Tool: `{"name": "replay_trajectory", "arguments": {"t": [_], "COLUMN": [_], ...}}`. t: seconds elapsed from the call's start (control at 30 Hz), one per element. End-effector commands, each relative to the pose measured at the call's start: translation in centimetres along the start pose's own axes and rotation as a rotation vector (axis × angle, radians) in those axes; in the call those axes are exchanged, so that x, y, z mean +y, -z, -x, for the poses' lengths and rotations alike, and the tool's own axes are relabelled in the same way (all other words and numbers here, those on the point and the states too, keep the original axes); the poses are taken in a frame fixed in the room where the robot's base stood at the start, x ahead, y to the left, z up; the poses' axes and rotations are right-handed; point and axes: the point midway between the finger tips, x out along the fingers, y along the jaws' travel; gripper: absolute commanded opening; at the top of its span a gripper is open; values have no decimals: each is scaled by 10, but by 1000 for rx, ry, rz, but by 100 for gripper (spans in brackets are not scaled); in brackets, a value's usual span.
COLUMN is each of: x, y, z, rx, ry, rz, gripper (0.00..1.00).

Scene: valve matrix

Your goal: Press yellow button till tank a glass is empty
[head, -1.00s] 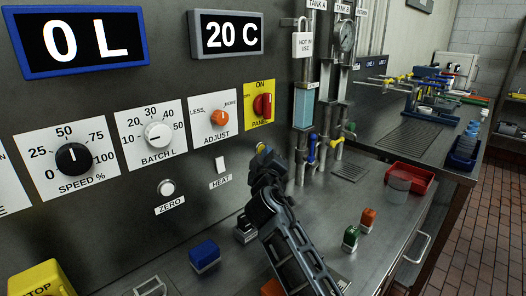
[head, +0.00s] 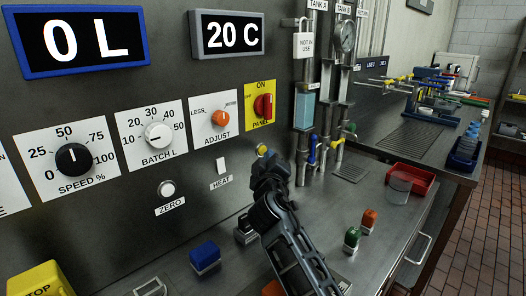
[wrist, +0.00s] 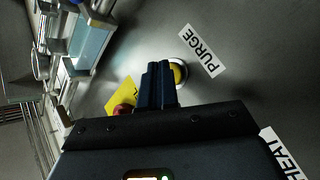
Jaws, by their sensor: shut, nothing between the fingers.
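The yellow button (head: 262,150) is on the steel panel below the red panel switch. In the wrist view the yellow button (wrist: 180,74) sits in a pale ring beside the PURGE label, partly hidden by my fingers. My gripper (head: 264,160) is shut and empty, its tips right at the button. In the wrist view my gripper (wrist: 158,68) overlaps the button's left side; I cannot tell whether they touch. The tank A glass (head: 304,108) holds light blue liquid. It also shows in the wrist view (wrist: 92,45) at upper left.
The red panel switch (head: 263,105) is just above the button. The HEAT switch (head: 221,166) and white ZERO button (head: 167,188) are to the left. Pipes with blue and yellow valve handles (head: 312,148) stand close on the right. A red tray (head: 425,180) is on the counter.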

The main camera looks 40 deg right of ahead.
Motion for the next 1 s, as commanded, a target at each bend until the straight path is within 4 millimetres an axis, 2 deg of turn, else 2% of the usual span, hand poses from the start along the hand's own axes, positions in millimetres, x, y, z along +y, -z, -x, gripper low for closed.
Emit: {"name": "replay_trajectory", "arguments": {"t": [0.37,0.8,1.0], "x": [1,22,27], "y": [-4,-23,-27], "z": [3,29,35], "rx": [-4,-3,-3], "ry": [1,-1,-2], "rz": [2,2,1], "gripper": [0,0,0]}}
